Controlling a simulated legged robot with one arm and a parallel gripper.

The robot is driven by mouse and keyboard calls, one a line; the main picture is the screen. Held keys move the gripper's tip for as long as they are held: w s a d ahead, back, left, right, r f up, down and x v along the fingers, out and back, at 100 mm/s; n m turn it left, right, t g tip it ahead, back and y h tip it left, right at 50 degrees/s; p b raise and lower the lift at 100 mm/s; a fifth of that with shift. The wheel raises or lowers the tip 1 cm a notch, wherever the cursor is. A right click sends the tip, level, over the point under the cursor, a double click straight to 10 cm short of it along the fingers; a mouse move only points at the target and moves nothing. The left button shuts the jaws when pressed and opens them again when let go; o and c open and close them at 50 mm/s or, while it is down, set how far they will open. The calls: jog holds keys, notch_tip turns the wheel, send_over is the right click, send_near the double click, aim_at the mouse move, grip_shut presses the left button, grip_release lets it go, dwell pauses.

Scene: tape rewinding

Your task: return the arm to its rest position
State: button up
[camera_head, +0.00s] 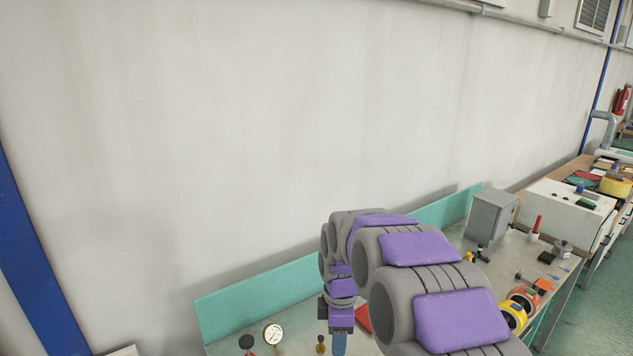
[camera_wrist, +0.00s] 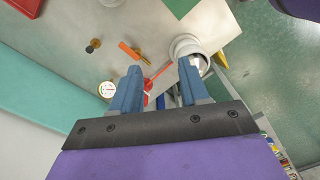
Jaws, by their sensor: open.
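My arm, grey with purple pads, reaches out over the workbench (camera_head: 290,335) in the head view. My gripper (camera_wrist: 160,80) shows two blue fingers set apart in the wrist view, with nothing held between them. In the head view only a small blue part of the gripper (camera_head: 339,343) shows at the bottom, and its fingertips are out of frame. The gripper is above the bench, near its edge. Beyond the fingers lie a red object (camera_wrist: 155,75), partly hidden, and a white and grey round object (camera_wrist: 188,46).
A pressure gauge (camera_head: 273,333) is on the bench. A teal back panel (camera_head: 250,295) runs along the wall. A grey box (camera_head: 490,217), a red upright item (camera_head: 536,226) and yellow tape rolls (camera_head: 513,315) are at right. The green floor (camera_wrist: 275,85) is open beside the bench.

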jog(key=s+d+m, duration=0.3)
jog(key=s+m, duration=0.3)
jog(key=s, duration=0.5)
jog(key=s+d+r+m+b, duration=0.1)
jog(key=s+d+m, duration=0.2)
jog(key=s, duration=0.9)
jog(key=s+d+r+m+g, duration=0.1)
jog(key=s+d+m, duration=0.2)
jog(key=s+m, duration=0.6)
jog(key=s, duration=0.3)
jog(key=shift+d+r, duration=0.15)
jog(key=shift+r, duration=0.1)
jog(key=shift+c, duration=0.4)
